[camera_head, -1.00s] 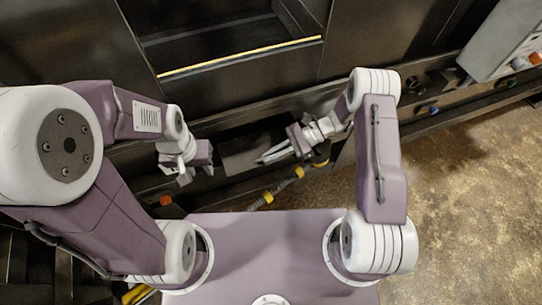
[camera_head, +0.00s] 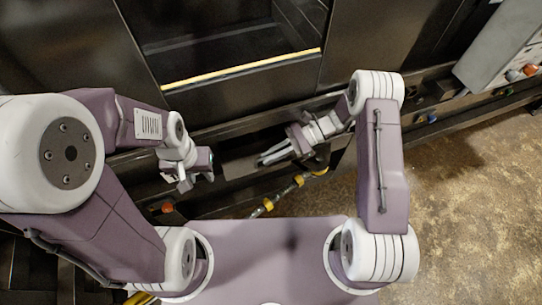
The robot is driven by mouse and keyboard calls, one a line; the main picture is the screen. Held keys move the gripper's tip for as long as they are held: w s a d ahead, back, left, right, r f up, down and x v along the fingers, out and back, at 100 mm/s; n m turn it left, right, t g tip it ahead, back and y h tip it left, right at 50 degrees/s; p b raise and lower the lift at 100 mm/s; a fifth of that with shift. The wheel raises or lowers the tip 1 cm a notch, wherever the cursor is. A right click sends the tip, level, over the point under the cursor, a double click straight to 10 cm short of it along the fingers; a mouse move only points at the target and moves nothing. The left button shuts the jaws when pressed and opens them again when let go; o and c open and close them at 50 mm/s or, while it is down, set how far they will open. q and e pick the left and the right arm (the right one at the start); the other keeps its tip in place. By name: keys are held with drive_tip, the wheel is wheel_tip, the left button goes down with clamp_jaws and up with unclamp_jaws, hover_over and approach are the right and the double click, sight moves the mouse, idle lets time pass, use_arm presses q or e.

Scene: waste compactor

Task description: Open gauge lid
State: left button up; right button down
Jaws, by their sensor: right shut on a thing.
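A dark flat panel, apparently the gauge lid (camera_head: 238,161), lies in the dark recessed ledge at the machine's front, between my two grippers. It blends into the dark metal, so its edges and any gauge under it cannot be made out. My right gripper (camera_head: 262,158) reaches in from the right with its pale fingers close together at the panel's right side. It is shut on what appears to be the lid's edge. My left gripper (camera_head: 197,182) hangs just left of the panel, apart from it, with its fingers apparently spread and empty.
A black opening with a yellow-edged sill (camera_head: 240,69) is above the ledge. A pipe with yellow bands (camera_head: 268,204) runs below the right gripper. A grey control box (camera_head: 500,45) stands upper right. Floor at right is clear.

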drive_tip(key=c, duration=1.8)
unclamp_jaws()
drive_tip(key=w+d+b, duration=0.1)
drive_tip(key=d, duration=0.3)
drive_tip(key=w+d+b, duration=0.2)
drive_tip(key=d, duration=0.3)
drive_tip(key=w+d+r+b, duration=0.1)
drive_tip(key=d, duration=0.4)
drive_tip(key=shift+w, duration=0.2)
drive_tip(key=shift+r, duration=0.1)
